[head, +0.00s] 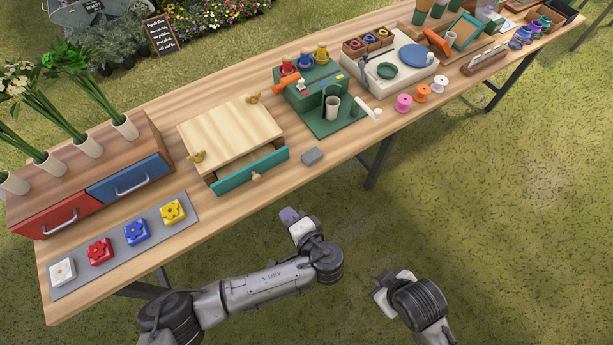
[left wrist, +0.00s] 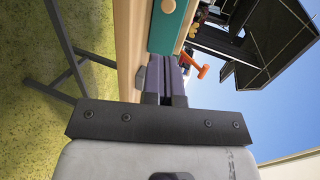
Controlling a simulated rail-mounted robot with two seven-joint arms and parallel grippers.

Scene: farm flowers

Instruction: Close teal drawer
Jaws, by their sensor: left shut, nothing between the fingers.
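The teal drawer (head: 250,170) is the front of a light wooden box (head: 230,128) on the long table. It is pulled partly out, with a gap showing behind its front and a small wooden knob in the middle. My left gripper (head: 290,216) is off the table's front edge, right of and nearer than the drawer, and apart from it. In the left wrist view the shut, empty dark fingers (left wrist: 172,78) point toward the table edge, with the teal drawer front (left wrist: 168,26) beyond them. My right gripper (head: 382,290) is low at the right over the grass; its fingers are unclear.
A cabinet with a red drawer (head: 55,215) and a blue drawer (head: 130,180) stands left. A grey mat (head: 190,206) with flower tiles lies in front. A green stand (head: 318,100) is right.

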